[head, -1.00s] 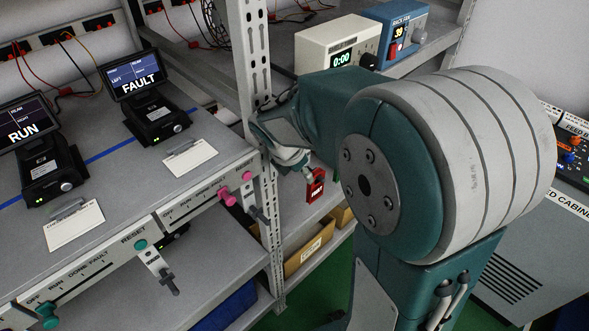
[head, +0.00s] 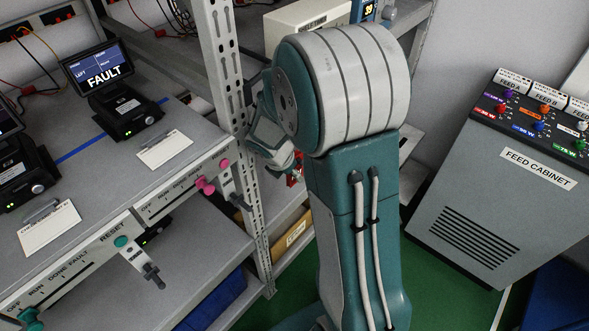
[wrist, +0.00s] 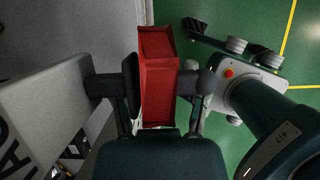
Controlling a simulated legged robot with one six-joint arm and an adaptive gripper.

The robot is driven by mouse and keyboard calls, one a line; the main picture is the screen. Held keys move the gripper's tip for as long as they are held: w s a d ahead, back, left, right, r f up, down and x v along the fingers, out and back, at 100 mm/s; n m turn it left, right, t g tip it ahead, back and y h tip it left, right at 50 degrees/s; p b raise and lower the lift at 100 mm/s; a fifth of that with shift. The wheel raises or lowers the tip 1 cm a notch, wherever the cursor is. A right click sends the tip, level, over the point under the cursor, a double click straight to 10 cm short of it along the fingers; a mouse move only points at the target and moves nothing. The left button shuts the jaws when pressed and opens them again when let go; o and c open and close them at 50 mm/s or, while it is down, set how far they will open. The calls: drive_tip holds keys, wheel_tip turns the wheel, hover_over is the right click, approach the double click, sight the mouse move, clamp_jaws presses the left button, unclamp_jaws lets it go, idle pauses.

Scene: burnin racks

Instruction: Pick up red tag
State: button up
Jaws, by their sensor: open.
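The red tag (wrist: 157,92) stands between the two fingers of my gripper (wrist: 160,84) in the wrist view. The left finger lies close along its edge and the right finger is close on the other side; I cannot tell whether either touches it. My gripper is open. In the head view only a small red part of the tag (head: 291,181) shows beside my gripper (head: 296,170), near the rack post. My own arm hides most of the tag there.
A perforated metal rack post (head: 232,100) stands just left of my gripper. The left bench carries a FAULT unit (head: 122,108) and a control strip with pink and teal knobs. A feed cabinet (head: 490,180) stands at the right. Green floor lies between.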

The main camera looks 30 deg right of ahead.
clamp_jaws()
drive_tip(key=shift+a+r, duration=0.1)
drive_tip(key=shift+r, duration=0.2)
idle(0.4)
